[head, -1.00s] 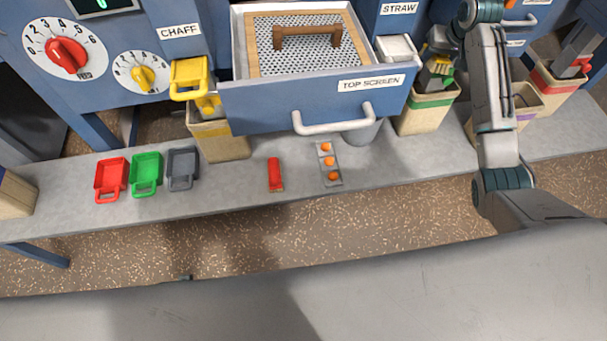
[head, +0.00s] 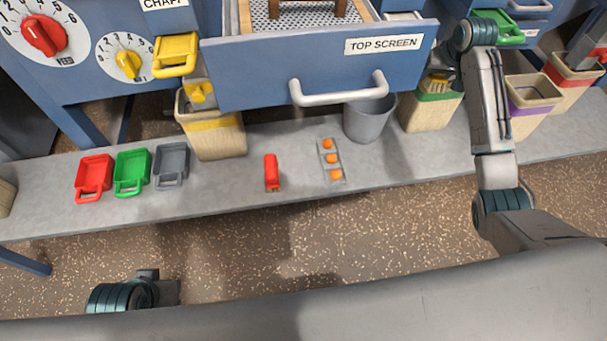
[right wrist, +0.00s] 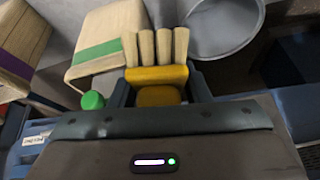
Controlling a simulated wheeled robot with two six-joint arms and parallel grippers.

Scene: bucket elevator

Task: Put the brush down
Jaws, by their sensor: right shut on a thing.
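The brush (right wrist: 155,52) has a yellow body and pale bristles. In the right wrist view my right gripper (right wrist: 160,88) is shut on its yellow part, with the bristles pointing away from the wrist. In the head view the brush (head: 438,82) shows small and partly hidden beside my right arm, close above the green-banded bin (head: 425,112). I cannot tell whether the brush touches the bin. My right gripper is mostly hidden there by the arm. Part of my left arm shows at the lower left, but its gripper is out of view.
The grey bench (head: 225,185) carries red (head: 94,174), green (head: 131,170) and grey (head: 172,160) scoops, a red object (head: 271,172) and a strip with orange balls (head: 331,160). A grey bucket (head: 368,118) stands beside the green-banded bin. The top screen drawer (head: 320,70) juts out. Bare bench lies around the red object.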

